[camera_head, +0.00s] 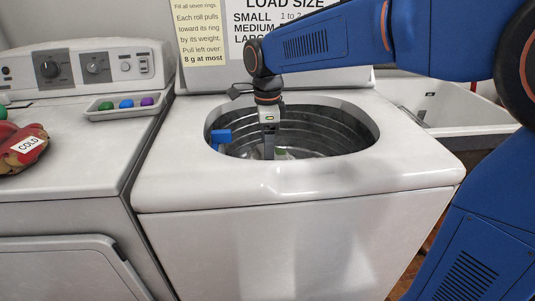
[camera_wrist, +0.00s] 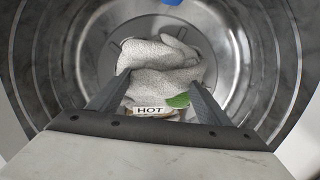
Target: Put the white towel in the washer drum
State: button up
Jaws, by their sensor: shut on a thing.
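The white towel (camera_wrist: 165,62) is a crumpled, speckled bundle between my fingertips in the wrist view. A tag reading HOT (camera_wrist: 152,111) and a green patch (camera_wrist: 178,101) show at its near side. My gripper (camera_wrist: 158,92) is shut on the towel. In the head view my gripper (camera_head: 270,150) points down inside the opening of the washer drum (camera_head: 330,130). The ribbed metal drum wall (camera_wrist: 262,60) surrounds the towel in the wrist view. I cannot tell whether the towel touches the drum floor.
A blue piece (camera_head: 221,137) sits at the opening's left rim. The neighbouring machine (camera_head: 75,140) at left carries a red bundle tagged COLD (camera_head: 24,147) and a tray (camera_head: 112,113) with green, blue and purple balls. A white tub (camera_head: 440,105) stands behind right.

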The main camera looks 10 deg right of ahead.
jog(key=shift+f, duration=0.7)
jog(key=shift+f, duration=0.65)
jog(key=o, duration=1.6)
jog(key=shift+r, duration=0.15)
notch_tip(320, 180, up, 13)
jog(key=shift+f, duration=0.1)
